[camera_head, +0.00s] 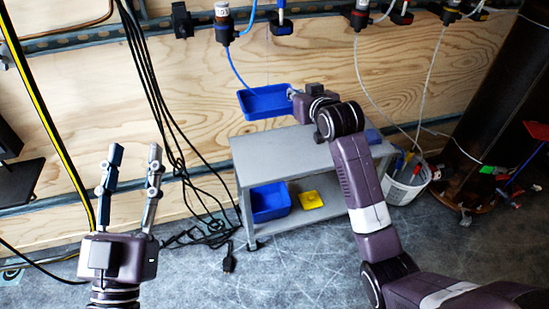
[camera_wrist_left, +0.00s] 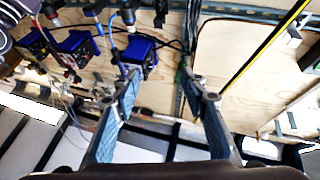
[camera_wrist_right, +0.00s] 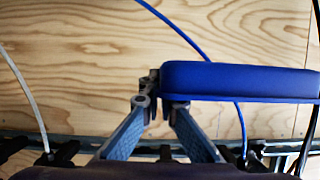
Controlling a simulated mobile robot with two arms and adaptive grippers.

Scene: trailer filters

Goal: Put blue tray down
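The blue tray (camera_head: 265,101) is held up in front of the plywood wall, above the left part of the grey cart's top. My right gripper (camera_head: 293,95) is shut on the tray's right end. In the right wrist view the tray (camera_wrist_right: 240,82) extends to the right from the closed fingertips (camera_wrist_right: 160,101) and looks about level. My left gripper (camera_head: 134,160) is open and empty, left of the cart; the left wrist view shows its fingers (camera_wrist_left: 168,85) spread apart.
The grey cart (camera_head: 290,152) has a mostly bare top with a small blue item (camera_head: 373,136) at its right. Its lower shelf holds a blue bin (camera_head: 269,202) and a yellow item (camera_head: 311,200). A white basket (camera_head: 406,184) stands right. Black cables (camera_head: 150,85) hang left; a blue hose (camera_head: 235,65) hangs near the tray.

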